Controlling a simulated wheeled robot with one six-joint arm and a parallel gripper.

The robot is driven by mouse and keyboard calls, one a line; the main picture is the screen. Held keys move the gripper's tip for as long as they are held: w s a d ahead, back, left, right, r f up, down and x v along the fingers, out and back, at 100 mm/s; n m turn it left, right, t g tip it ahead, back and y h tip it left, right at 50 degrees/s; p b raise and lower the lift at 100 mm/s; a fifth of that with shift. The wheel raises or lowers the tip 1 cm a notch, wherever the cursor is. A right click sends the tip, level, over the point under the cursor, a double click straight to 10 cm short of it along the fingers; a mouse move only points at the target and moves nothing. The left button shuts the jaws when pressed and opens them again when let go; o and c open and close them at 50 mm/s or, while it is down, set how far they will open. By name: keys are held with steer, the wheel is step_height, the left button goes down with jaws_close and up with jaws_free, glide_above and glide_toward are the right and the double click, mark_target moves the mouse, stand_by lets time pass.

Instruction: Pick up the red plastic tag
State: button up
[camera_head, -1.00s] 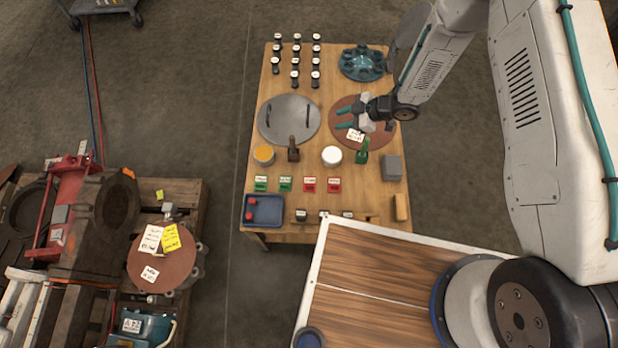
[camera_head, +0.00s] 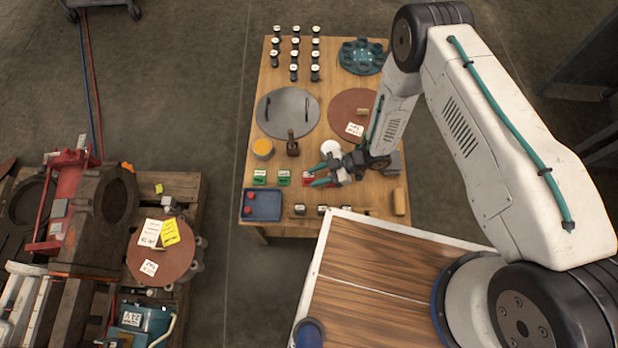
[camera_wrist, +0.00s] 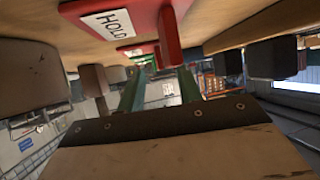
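Two red tags stand in the row on the wooden table. The left one (camera_head: 307,177) shows beside my fingertips in the head view; the right one is mostly hidden by my gripper there. In the wrist view a large red tag (camera_wrist: 170,38) with a white HOLD label is close, at the top centre. Its upright red part appears just past and between my teal fingertips, and I see no contact. A second red tag (camera_wrist: 130,51) shows farther off. My gripper (camera_head: 313,175) is open, fingers apart, pointing left; it also shows in the wrist view (camera_wrist: 160,82).
Two green tags (camera_head: 284,178) stand left of the red ones. A white-lidded jar (camera_head: 330,147) is right behind my gripper. A dark stamp-like block (camera_head: 292,146), a blue tray (camera_head: 263,205) and small blocks along the front edge (camera_head: 300,210) are near.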

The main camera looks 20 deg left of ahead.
steer(key=shift+x, duration=0.8)
jaws_close()
steer(key=shift+r, duration=0.1)
